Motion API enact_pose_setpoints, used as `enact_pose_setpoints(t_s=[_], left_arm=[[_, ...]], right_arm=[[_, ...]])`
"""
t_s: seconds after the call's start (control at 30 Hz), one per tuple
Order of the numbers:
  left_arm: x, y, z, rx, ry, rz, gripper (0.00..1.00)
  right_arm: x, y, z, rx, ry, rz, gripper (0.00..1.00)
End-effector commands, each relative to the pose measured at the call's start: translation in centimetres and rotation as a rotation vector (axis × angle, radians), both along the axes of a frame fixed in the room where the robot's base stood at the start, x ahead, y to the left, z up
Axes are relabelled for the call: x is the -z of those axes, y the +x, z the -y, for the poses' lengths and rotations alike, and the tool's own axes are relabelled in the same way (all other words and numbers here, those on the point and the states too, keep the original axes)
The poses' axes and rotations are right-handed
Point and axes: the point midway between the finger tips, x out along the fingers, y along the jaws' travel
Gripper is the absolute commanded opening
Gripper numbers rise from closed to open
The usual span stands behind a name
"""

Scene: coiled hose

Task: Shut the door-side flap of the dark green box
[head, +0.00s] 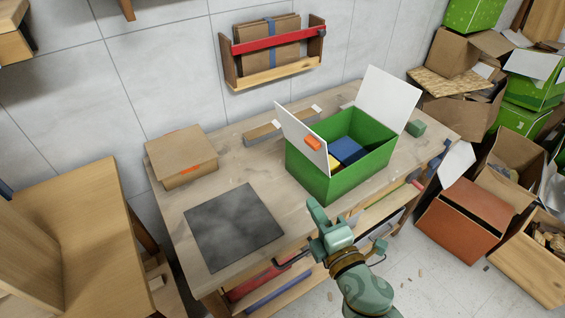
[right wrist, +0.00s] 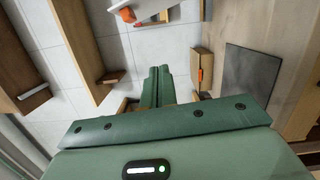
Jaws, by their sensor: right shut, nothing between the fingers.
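The dark green box (head: 338,182) stands open on the table. Its left flap (head: 301,137), white inside with an orange tag (head: 313,143), stands up and leans outward. Its right flap (head: 388,99), plain white, also stands raised at the far right end. A blue block (head: 347,150) and something yellow lie inside. My right gripper (head: 316,212) is shut and empty in front of the box's near left side, apart from the flaps. In the right wrist view its fingers (right wrist: 158,86) are together. My left gripper is not in view.
A dark mat (head: 233,226) and a closed cardboard box (head: 181,156) lie on the table's left part. A wall rack (head: 272,50) hangs behind. Several open cartons crowd the right.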

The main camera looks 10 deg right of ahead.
Motion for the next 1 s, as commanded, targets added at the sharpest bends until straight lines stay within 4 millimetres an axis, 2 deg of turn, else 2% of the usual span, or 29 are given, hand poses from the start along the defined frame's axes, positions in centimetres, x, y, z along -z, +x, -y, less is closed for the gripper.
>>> enact_pose_setpoints(t_s=[0.03, 0.07, 0.13, 0.27, 0.4, 0.7, 0.8, 1.0], left_arm=[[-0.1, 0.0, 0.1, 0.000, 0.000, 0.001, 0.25], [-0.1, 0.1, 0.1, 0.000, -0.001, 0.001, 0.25], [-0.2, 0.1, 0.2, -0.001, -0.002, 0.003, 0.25], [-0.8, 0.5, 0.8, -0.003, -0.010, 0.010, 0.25], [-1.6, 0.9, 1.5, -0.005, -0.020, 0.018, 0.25], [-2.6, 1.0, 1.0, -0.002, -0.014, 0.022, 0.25], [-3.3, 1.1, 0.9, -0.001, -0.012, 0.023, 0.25], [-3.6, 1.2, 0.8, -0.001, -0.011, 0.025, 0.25]], right_arm=[[-2.0, 0.0, 0.0, 0.003, -0.058, 0.054, 0.00], [-2.5, 0.0, 0.0, 0.005, -0.095, 0.074, 0.00], [-2.4, 0.2, 0.0, 0.006, -0.152, 0.084, 0.00], [-2.6, 1.4, -0.3, 0.006, -0.160, 0.087, 0.00], [-2.9, 4.0, -0.7, 0.005, -0.157, 0.087, 0.00], [-3.1, 10.2, -1.8, 0.006, -0.155, 0.084, 0.00], [-3.6, 10.6, -0.1, 0.006, -0.158, 0.082, 0.00], [-3.9, 11.3, 1.5, 0.006, -0.156, 0.081, 0.00]])
